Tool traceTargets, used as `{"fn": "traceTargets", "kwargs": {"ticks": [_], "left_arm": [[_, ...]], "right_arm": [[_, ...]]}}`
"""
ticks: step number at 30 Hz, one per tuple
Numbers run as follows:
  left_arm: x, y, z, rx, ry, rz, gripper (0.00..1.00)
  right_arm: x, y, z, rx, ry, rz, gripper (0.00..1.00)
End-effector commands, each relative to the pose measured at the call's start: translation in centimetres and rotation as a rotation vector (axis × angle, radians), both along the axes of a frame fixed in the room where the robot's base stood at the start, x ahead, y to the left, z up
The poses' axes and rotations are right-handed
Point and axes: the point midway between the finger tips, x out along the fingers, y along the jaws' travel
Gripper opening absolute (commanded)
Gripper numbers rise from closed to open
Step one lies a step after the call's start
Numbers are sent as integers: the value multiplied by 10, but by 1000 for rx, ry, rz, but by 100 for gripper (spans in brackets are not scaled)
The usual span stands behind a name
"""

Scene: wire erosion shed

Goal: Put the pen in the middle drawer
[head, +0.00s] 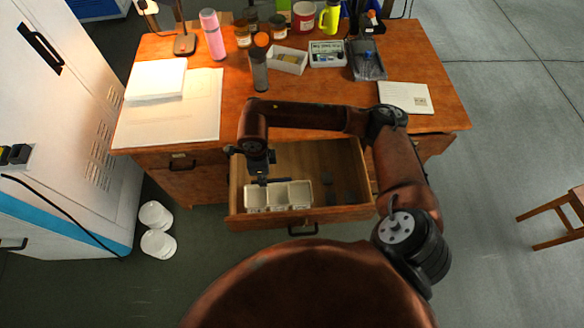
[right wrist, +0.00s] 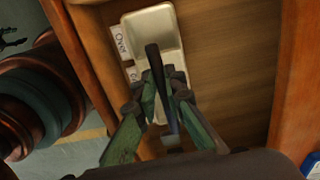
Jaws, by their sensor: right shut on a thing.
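The middle drawer (head: 318,158) of the wooden desk is pulled open. A white tray (head: 278,206) with three compartments lies in its front left part; it also shows in the right wrist view (right wrist: 150,25). My right gripper (head: 262,178) is over the drawer, just behind and above the tray. In the right wrist view its fingers (right wrist: 163,100) are shut on a dark, thin pen (right wrist: 154,62). The pen's far end stands in front of the tray in that view; whether it touches the tray I cannot tell. My left gripper is not in view.
Small dark items (head: 342,197) lie in the drawer's front right; its back floor is bare. Bottles, a pink flask (head: 212,35), a white bin (head: 288,60) and papers (head: 190,110) crowd the desk top (head: 430,70). A white cabinet (head: 60,110) stands left.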

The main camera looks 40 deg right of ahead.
Motion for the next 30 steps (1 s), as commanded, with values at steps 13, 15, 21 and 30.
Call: {"fn": "traceTargets", "kwargs": {"ticks": [13, 15, 21, 30], "left_arm": [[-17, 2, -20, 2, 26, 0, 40], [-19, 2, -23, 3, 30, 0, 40], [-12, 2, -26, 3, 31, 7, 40], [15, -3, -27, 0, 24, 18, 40]], "right_arm": [[19, -94, -54, -2, 6, -9, 0], [21, -105, -67, -3, 7, -8, 0], [27, -123, -88, 0, 2, -5, 0], [28, -132, -118, 0, 4, -4, 0]]}}
